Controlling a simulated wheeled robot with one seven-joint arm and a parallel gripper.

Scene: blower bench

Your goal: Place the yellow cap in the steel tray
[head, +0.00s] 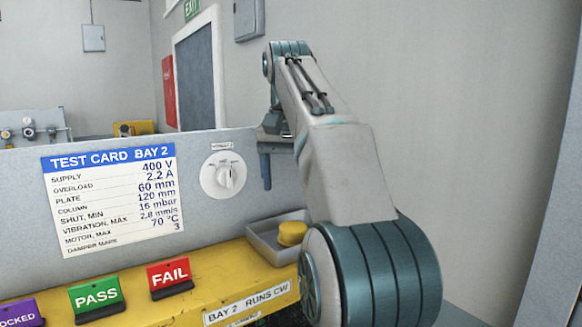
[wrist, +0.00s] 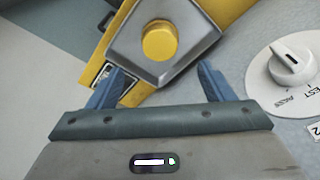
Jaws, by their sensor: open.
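The yellow cap (head: 292,233) sits inside the steel tray (head: 262,243) at the right end of the yellow bench ledge. In the wrist view the yellow cap (wrist: 160,40) rests on the floor of the steel tray (wrist: 125,50), near its middle. My gripper (wrist: 161,82) is open, with its two blue fingers apart and nothing between them. The tray and cap lie beyond the fingertips and apart from them. In the head view my gripper (head: 265,170) hangs above and behind the tray, with its fingers pointing down.
A grey panel bears a test card (head: 112,200) and a rotary knob (head: 226,176), close to the gripper. Green PASS (head: 97,294) and red FAIL (head: 170,275) signs stand on the yellow ledge (head: 222,280) left of the tray. Air above the tray looks clear.

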